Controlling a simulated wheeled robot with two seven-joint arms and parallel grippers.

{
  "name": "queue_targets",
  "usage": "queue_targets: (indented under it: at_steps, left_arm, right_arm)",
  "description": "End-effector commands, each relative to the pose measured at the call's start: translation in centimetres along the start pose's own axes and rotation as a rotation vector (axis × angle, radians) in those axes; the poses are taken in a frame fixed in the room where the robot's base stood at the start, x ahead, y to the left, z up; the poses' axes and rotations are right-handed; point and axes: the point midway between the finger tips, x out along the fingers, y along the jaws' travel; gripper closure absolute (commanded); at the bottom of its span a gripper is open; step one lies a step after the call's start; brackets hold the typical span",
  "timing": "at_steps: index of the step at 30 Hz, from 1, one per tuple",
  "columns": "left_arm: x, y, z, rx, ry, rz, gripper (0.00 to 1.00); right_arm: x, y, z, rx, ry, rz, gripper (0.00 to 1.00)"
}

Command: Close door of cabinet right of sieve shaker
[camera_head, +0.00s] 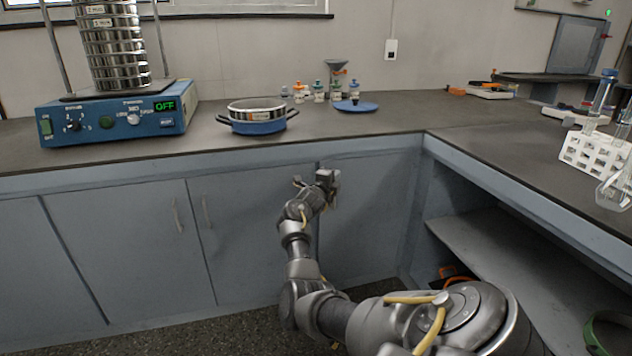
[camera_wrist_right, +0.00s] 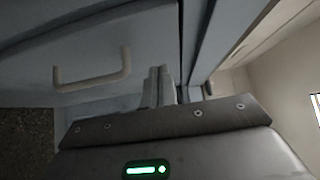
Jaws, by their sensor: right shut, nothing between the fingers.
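The blue sieve shaker (camera_head: 118,118) stands on the counter at the left, with a stack of steel sieves and a display reading OFF. Below and to its right is a grey-blue cabinet door (camera_head: 245,240) with a slim handle (camera_head: 207,210) near its left edge. It looks about flush with its neighbours; I cannot tell if a small gap remains. My right gripper (camera_head: 328,178) is shut and empty, in front of the cabinet fronts near this door's right edge. The right wrist view shows the closed fingertips (camera_wrist_right: 158,86) near a door surface, with a handle (camera_wrist_right: 93,72) at left. My left gripper is out of view.
An open shelf (camera_head: 520,250) lies under the right counter. A white tube rack (camera_head: 595,155) stands on that counter. Floor shows below the doors.

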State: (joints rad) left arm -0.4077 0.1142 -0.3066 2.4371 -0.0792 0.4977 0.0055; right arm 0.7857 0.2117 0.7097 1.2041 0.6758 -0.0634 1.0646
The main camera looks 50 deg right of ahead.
Motion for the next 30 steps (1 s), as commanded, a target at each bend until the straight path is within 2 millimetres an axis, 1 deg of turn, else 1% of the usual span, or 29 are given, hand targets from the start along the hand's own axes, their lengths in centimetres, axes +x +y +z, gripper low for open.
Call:
queue_targets:
  at_steps: [1,2,3,6,9,12,15,19,30]
  left_arm:
    - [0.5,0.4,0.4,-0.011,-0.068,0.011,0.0]
    - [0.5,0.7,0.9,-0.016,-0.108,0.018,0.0]
    - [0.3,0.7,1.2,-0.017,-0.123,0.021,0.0]
    - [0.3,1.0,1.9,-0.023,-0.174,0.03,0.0]
    - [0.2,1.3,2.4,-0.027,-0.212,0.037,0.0]
    - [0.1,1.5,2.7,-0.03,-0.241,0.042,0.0]
    - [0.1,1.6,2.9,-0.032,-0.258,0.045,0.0]
    - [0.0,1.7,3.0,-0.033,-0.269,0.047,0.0]
    - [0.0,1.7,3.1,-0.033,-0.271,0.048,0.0]
  right_arm:
    - [-0.7,-0.2,-0.1,-0.002,0.001,0.004,1.0]
    - [-1.0,-0.2,-0.2,-0.003,0.002,0.006,1.0]
    - [-2.1,0.2,0.8,0.0,-0.002,0.007,1.0]
    - [-4.4,0.3,2.5,-0.001,-0.004,0.008,1.0]
    - [-6.3,0.4,4.0,-0.001,-0.008,0.009,1.0]
    - [-7.8,0.5,4.9,-0.003,-0.007,0.01,1.0]
    - [-8.7,0.6,5.5,-0.004,-0.006,0.009,1.0]
    - [-9.4,0.6,5.9,-0.005,-0.006,0.009,1.0]
    - [-9.5,0.7,6.0,-0.005,-0.004,0.009,1.0]
